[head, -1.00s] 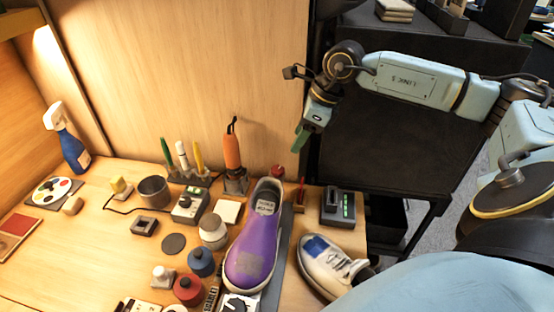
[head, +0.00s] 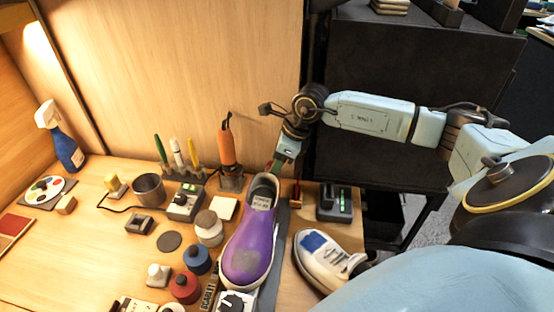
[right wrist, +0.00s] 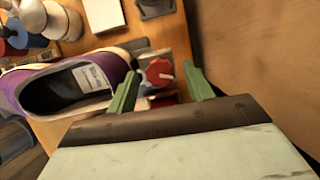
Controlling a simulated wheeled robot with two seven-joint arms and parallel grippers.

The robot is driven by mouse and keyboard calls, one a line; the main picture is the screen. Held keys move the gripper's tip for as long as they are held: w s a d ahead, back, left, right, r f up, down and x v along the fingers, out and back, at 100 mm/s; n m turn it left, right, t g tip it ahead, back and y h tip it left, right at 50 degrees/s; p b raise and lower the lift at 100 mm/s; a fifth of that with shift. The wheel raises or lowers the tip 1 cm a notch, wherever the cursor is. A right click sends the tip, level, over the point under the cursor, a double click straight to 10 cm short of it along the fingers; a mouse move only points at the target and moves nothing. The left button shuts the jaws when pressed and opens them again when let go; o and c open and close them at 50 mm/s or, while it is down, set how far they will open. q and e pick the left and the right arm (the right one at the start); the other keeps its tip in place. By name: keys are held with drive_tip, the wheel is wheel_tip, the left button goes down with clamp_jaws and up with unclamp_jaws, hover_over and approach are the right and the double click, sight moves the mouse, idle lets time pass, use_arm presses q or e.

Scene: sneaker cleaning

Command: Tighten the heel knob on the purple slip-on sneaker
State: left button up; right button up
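The purple slip-on sneaker (head: 250,248) stands on the bench in the head view, its heel toward the back wall. In the right wrist view the sneaker (right wrist: 112,62) lies at the left, its opening and inner label showing. The red heel knob (right wrist: 159,72) sits just behind the heel. My right gripper (head: 278,166) is over the heel end and hides the knob in the head view. In the right wrist view its green fingers (right wrist: 160,88) are spread, with the knob beyond and between them, apart from both. My left gripper is not in view.
A white sneaker (head: 322,262) and a dark device with green lights (head: 338,203) are to the right. An orange tool (head: 228,150) stands left of the gripper, near the wooden wall (head: 190,70). Jars, including a blue one (head: 197,260), crowd the sneaker's left.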

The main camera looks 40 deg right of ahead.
drive_tip(key=c, duration=0.9)
drive_tip(key=shift+m, duration=0.7)
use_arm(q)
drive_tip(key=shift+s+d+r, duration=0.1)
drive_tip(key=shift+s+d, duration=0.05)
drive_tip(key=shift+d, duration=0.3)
use_arm(e)
drive_tip(key=o, duration=1)
drive_tip(key=shift+c, duration=0.2)
drive_tip(key=shift+r, duration=0.1)
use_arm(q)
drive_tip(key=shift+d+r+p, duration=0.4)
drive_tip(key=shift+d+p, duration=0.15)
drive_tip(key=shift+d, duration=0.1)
use_arm(e)
drive_tip(key=v, duration=1.3)
drive_tip(key=shift+s, duration=0.25)
drive_tip(key=shift+a+r, duration=0.1)
drive_tip(key=shift+a, duration=0.05)
